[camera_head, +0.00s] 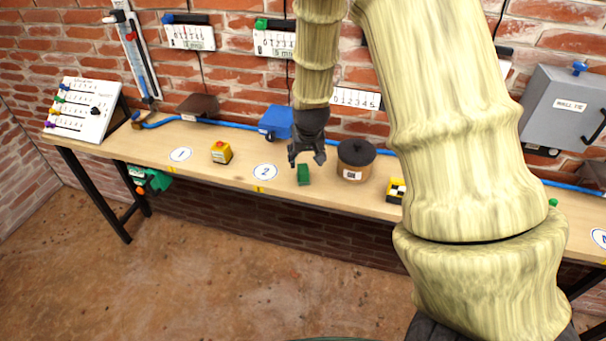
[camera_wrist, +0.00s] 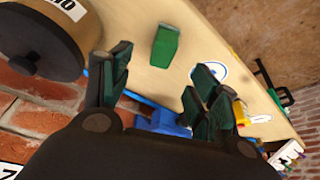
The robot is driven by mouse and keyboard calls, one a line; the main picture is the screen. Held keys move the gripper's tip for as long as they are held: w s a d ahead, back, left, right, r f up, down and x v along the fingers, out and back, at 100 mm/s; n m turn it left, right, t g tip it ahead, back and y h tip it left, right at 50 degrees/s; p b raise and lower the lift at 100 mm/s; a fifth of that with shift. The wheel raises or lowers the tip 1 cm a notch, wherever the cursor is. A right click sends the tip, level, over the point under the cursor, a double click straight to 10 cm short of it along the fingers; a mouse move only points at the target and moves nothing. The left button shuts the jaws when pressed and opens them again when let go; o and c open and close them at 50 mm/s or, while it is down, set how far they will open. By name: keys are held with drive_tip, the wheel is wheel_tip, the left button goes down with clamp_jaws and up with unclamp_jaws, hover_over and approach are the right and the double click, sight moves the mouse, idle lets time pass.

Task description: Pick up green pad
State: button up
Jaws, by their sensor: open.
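The green pad (camera_head: 303,174) is a small green block on the wooden table, just right of the number 2 label. It also shows in the wrist view (camera_wrist: 165,46), lying on bare wood beyond my fingertips. My gripper (camera_head: 306,158) is above the table and just above the pad in the head view. In the wrist view my gripper (camera_wrist: 158,88) has its two dark green-lined fingers spread apart with nothing between them. The pad is apart from both fingers.
A dark-lidded round pot (camera_head: 354,160) stands close right of the pad. A blue box (camera_head: 277,122) is behind my gripper. A yellow-orange block (camera_head: 221,152) sits to the left. A blue hose (camera_head: 225,124) runs along the wall. Bare wood surrounds the pad.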

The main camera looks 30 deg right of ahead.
sight(303, 168)
drive_tip(key=x, duration=0.1)
drive_tip(key=p+x, duration=0.1)
drive_tip(key=x, duration=0.1)
drive_tip(key=shift+w+d+f, duration=0.15)
drive_tip(key=shift+w+d, duration=0.1)
drive_tip(key=shift+w, duration=0.15)
drive_tip(key=shift+a+p+x, duration=0.2)
drive_tip(key=shift+p+x, duration=0.55)
drive_tip(key=shift+x, duration=0.35)
drive_tip(key=shift+a+p+x, duration=0.2)
drive_tip(key=shift+p+x, duration=0.5)
drive_tip(key=shift+x, duration=0.4)
drive_tip(key=shift+p+x, duration=0.3)
drive_tip(key=shift+x, duration=0.9)
drive_tip(key=c, duration=1.2)
